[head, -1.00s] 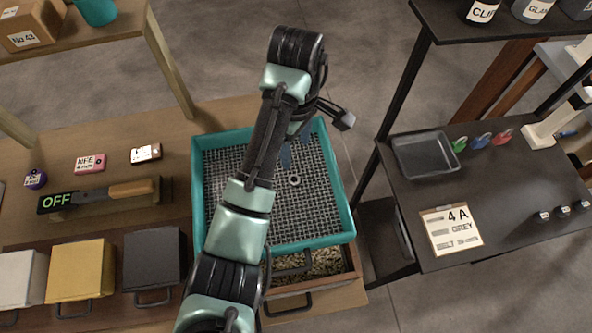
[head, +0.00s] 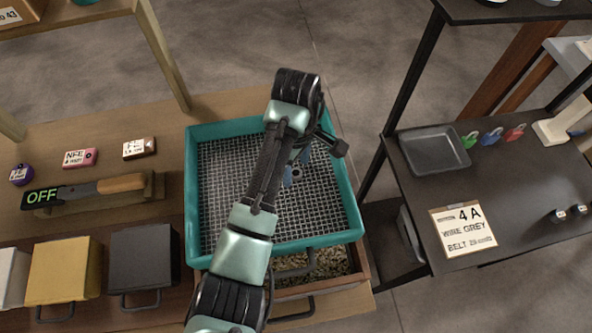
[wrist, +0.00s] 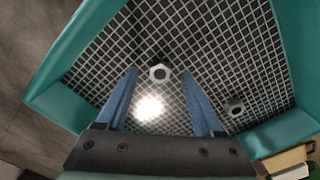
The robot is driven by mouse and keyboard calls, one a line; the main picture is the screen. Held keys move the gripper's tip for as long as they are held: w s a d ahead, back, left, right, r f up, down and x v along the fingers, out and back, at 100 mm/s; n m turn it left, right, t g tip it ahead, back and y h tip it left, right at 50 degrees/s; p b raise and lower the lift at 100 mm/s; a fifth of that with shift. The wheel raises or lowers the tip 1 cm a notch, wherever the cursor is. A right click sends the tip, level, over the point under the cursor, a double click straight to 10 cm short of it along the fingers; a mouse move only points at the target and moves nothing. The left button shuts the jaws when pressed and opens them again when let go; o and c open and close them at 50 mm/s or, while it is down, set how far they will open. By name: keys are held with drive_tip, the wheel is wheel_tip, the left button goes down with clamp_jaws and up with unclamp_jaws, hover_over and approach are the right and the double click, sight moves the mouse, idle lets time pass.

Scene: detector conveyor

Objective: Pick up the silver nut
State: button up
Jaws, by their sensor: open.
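The silver nut (wrist: 159,73) is a bright hexagonal ring lying on the dark wire mesh of the teal tray (wrist: 280,55). In the wrist view it shows between the tips of my gripper's two blue fingers. My gripper (wrist: 159,76) is open and empty, with one finger to each side of the nut; the remaining height above the mesh is hard to judge. A second, darker nut-like ring (wrist: 236,107) lies on the mesh to the right of the right finger. In the head view my arm reaches over the tray (head: 352,205), and a small ring (head: 297,172) shows beside the blue fingers.
The tray's raised teal walls surround the mesh. A drawer of pale gravel (head: 330,262) is below its front edge. A detector handle marked OFF (head: 85,193) lies left on the bench. A dark side table (head: 510,200) with a shallow tray (head: 432,153) stands right.

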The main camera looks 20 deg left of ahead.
drive_tip(key=shift+f, duration=0.55)
clamp_jaws()
drive_tip(key=shift+r, duration=0.15)
